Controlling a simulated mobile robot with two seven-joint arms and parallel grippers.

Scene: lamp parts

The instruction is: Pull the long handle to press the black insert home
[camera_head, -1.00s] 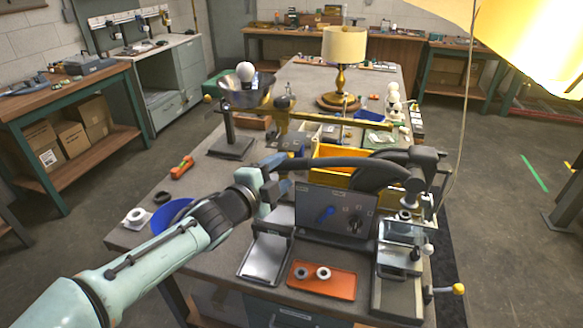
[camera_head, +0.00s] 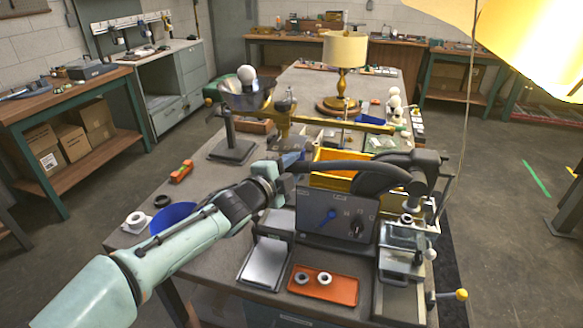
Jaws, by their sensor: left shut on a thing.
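The long black handle (camera_head: 335,167) runs leftward from the top of the press (camera_head: 425,165) at the right of the bench. My left gripper (camera_head: 282,180) is at the handle's left end and is shut on it; the fingertips are partly hidden. The ram of the press (camera_head: 407,218) stands above a small clear-sided fixture (camera_head: 405,238) at the front right. I cannot make out the black insert clearly in or under the press. My right gripper is not in view.
A grey control panel (camera_head: 325,215) stands below the handle, with a yellow bin (camera_head: 335,182) behind. An orange tray (camera_head: 338,290) with two small rings and a metal plate (camera_head: 264,262) lie in front. A blue bowl (camera_head: 172,215) sits left, near my arm.

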